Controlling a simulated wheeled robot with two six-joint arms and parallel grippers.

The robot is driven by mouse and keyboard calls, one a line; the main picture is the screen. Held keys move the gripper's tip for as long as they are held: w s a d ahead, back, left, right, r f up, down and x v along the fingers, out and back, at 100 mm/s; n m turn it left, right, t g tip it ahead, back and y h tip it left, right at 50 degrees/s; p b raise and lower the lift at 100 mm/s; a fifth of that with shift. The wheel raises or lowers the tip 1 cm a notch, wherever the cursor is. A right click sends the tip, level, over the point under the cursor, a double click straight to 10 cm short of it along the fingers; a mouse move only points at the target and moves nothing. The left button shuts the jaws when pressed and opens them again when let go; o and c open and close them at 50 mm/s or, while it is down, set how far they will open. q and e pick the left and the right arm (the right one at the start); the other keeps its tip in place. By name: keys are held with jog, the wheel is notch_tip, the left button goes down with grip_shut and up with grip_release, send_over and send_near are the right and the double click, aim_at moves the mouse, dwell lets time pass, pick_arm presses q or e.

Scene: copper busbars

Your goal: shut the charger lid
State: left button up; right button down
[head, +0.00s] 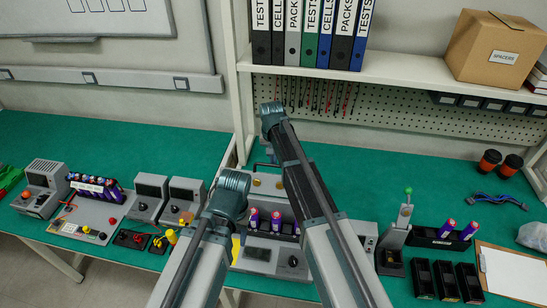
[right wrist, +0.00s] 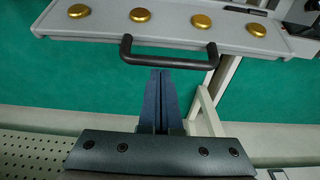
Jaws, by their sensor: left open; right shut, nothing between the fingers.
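The charger (head: 262,258) stands on the green bench in the middle of the head view, partly behind my arms. Purple cells (head: 275,221) stand upright in it. Its grey lid (head: 262,190) is raised behind them, with gold discs facing out. In the right wrist view the lid (right wrist: 85,28) spans the top, with several gold discs and a black U-shaped handle (right wrist: 170,62) on its edge. My right gripper (right wrist: 160,72) is shut and empty, its fingertips right by the handle bar; I cannot tell whether they touch. My left gripper cannot be made out; only my left arm shows.
Left of the charger are grey instruments (head: 151,192) and a tray of cells (head: 95,188). To the right stand a green-knobbed device (head: 402,222), black holders (head: 446,280) and a clipboard (head: 512,272). A shelf (head: 410,70) with binders overhangs the back.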

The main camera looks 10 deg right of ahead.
jog(key=shift+s, duration=0.15)
jog(key=shift+s+a+r+t, duration=0.15)
jog(key=shift+s+t, duration=0.15)
jog(key=shift+s, duration=0.15)
